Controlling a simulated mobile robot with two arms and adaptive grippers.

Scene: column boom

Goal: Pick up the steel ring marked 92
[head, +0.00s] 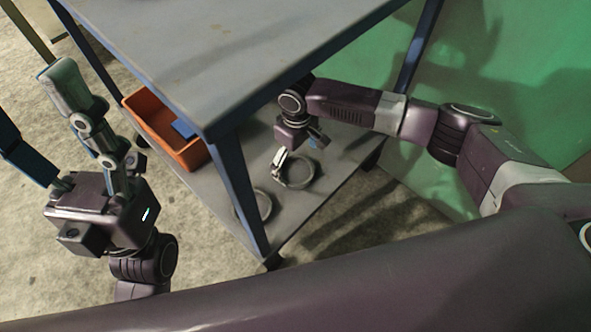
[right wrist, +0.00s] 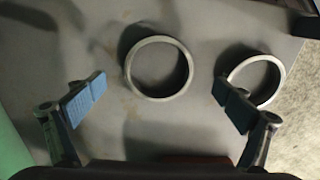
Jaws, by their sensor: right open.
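Two steel rings lie flat and apart on the grey lower shelf of a blue-framed cart. The far ring (head: 301,187) is under my right gripper (head: 299,150). In the right wrist view this ring (right wrist: 128,70) lies just ahead of the gap between the open, empty fingers (right wrist: 160,100). The other ring (head: 268,207) lies nearer the front corner leg; in the right wrist view (right wrist: 282,74) the right finger partly covers it. No number is readable on either ring. My left gripper (head: 95,140) is left of the cart; its finger spread is unclear.
The cart's top (head: 215,50) overhangs the shelf (head: 320,195), and a blue corner leg (head: 238,185) stands beside the near ring. An orange bin (head: 190,158) with a blue item stands at the shelf's left. Green surface behind; bare shelf around the rings.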

